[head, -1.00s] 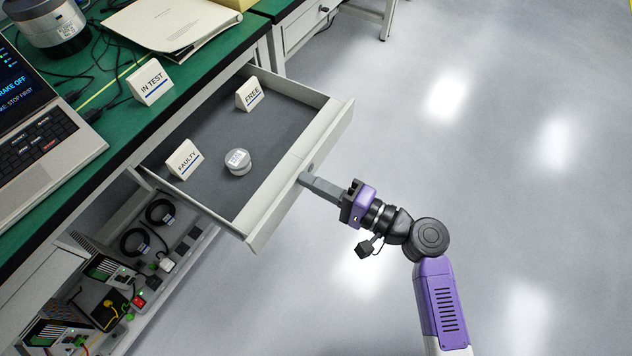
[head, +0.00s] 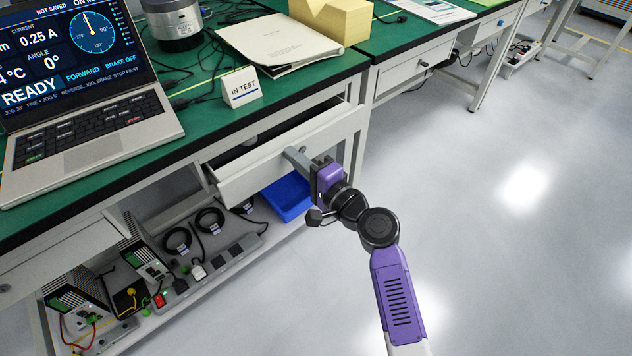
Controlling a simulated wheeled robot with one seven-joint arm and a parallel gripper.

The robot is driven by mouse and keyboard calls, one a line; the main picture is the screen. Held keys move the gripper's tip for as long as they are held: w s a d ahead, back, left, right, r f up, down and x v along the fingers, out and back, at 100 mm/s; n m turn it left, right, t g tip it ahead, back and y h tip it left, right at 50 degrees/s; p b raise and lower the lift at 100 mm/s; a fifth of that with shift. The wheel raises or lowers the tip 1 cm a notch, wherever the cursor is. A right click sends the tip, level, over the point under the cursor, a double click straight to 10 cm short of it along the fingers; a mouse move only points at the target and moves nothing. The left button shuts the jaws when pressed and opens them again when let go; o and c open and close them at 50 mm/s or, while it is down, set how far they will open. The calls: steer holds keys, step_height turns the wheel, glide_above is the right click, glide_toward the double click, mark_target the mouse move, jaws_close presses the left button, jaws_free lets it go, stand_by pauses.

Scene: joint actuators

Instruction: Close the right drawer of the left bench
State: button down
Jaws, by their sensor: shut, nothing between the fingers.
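The right drawer (head: 258,176) of the left bench (head: 120,165) is pulled out only a little, with a narrow dark gap above its pale front. Part of a small round grey object (head: 251,141) shows inside, and the rest of the drawer's contents are hidden under the benchtop.
On the green benchtop are a laptop (head: 85,125), an "IN TEST" sign (head: 241,87), a folder (head: 277,42) and a yellow box (head: 331,18). A blue bin (head: 287,197) and cabled equipment stand on the shelf below. A second bench (head: 400,65) stands behind. The floor at right is clear.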

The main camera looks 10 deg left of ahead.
steer(key=shift+b+x, duration=0.65)
steer(key=shift+x, duration=1.35)
